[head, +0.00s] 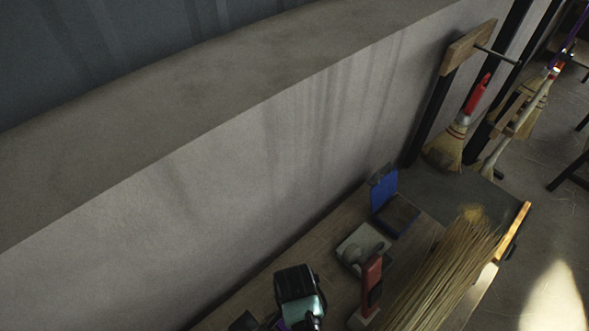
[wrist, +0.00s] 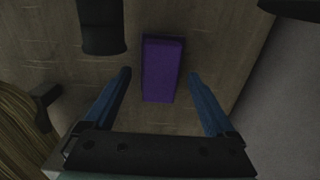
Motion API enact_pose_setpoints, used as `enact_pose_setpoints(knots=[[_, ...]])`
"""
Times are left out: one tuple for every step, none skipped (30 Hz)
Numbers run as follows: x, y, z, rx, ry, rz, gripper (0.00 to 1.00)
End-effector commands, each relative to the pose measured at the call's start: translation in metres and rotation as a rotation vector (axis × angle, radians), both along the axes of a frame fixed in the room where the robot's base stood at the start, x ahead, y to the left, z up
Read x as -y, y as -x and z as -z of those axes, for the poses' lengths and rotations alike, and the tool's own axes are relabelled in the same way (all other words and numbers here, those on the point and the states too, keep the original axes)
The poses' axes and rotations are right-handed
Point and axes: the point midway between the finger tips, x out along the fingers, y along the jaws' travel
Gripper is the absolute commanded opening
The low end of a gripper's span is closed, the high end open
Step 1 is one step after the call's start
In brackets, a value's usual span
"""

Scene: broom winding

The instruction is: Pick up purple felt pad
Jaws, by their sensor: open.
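The purple felt pad (wrist: 162,70) lies on the wooden bench top in the wrist view, a plain upright rectangle in the picture. My gripper (wrist: 160,76) is open, with one blue finger to the left of the pad and one to the right. There is a visible gap on each side. The pad's near part falls between the fingertips in the picture; how high they are above it I cannot tell. In the head view a sliver of purple (head: 282,325) shows at the bottom edge beside my teal and black wrist, and the fingers are hidden.
A black object (wrist: 102,28) stands just left of the pad. Broom straw (wrist: 20,125) lies at lower left, also in the head view (head: 445,270). A red-handled tool (head: 372,285) and a blue upright piece (head: 384,190) stand on the bench (head: 315,250). The wall (head: 250,150) runs alongside.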

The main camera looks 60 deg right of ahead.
Motion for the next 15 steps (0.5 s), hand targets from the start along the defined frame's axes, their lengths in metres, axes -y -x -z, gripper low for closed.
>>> enact_pose_setpoints(knots=[[0.0, 0.001, 0.007, -0.003, -0.002, 0.0, 0.9], [0.0, 0.001, 0.01, -0.002, -0.001, 0.0, 0.9], [0.0, 0.001, 0.013, -0.002, -0.001, 0.0, 0.9], [0.0, 0.001, 0.015, -0.001, -0.001, 0.0, 0.9], [0.0, 0.0, 0.017, -0.001, -0.001, 0.0, 0.9], [0.0, 0.0, 0.018, 0.0, 0.0, 0.0, 0.9], [0.0, 0.0, 0.018, 0.0, 0.0, 0.0, 0.9], [0.0, 0.0, 0.019, 0.0, 0.0, 0.0, 0.9], [0.0, 0.0, 0.019, 0.001, 0.0, 0.0, 0.9], [0.0, 0.0, 0.018, 0.001, 0.0, 0.0, 0.9], [0.0, 0.0, 0.018, 0.001, 0.0, 0.0, 0.9], [0.0, 0.0, 0.018, 0.001, 0.0, 0.0, 0.9], [0.0, 0.0, 0.018, 0.001, 0.0, 0.0, 0.88], [0.0, 0.0, 0.018, 0.001, 0.0, 0.0, 0.83], [0.0, 0.0, 0.018, 0.001, 0.0, 0.0, 0.76]])
